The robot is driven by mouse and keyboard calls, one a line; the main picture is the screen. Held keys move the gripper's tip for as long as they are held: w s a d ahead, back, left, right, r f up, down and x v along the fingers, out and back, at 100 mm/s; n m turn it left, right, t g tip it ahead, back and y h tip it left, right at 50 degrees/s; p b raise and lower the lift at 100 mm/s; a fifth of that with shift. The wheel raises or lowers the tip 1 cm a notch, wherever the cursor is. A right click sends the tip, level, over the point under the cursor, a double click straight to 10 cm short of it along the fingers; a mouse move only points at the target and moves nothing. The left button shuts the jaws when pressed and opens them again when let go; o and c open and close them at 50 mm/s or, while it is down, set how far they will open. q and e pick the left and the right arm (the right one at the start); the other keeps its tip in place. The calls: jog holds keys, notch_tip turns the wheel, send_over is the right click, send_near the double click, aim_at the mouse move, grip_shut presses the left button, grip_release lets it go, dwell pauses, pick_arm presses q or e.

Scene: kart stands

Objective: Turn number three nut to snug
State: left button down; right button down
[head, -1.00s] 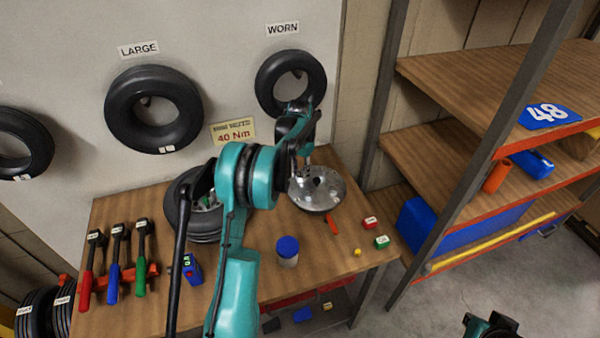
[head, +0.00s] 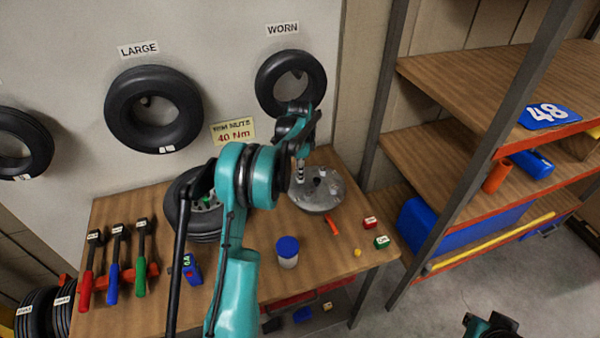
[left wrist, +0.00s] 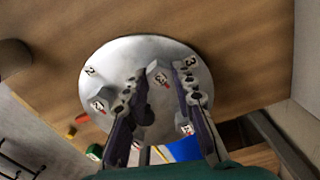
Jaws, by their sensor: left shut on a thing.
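The round silver rim plate (head: 326,201) lies on the wooden bench. It also shows in the left wrist view (left wrist: 150,50), with printed marks "2" and "3" near its edge. My left gripper (head: 299,171) points down over the plate. In the left wrist view its fingers (left wrist: 161,72) stand on either side of a grey nut (left wrist: 160,79) with a small red tag, and it is shut on it. The printed "3" is close beside the right finger. Another tagged nut (left wrist: 99,105) sits near the "2". My right gripper (head: 490,326) shows partly at the bottom right edge.
An orange-red stick (head: 332,227), a blue-lidded jar (head: 287,252), small red (head: 370,223) and green (head: 382,242) blocks lie near the plate. Torque wrenches (head: 113,278) lie at left. A sign (head: 233,132) reads 40 Nm.

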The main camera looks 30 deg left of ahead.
pick_arm(q)
jog(key=shift+m, duration=1.6)
jog(key=c, duration=1.2)
grip_release()
jog(key=shift+r, duration=0.1)
notch_tip(320, 180, up, 12)
jog(key=shift+f, duration=0.1)
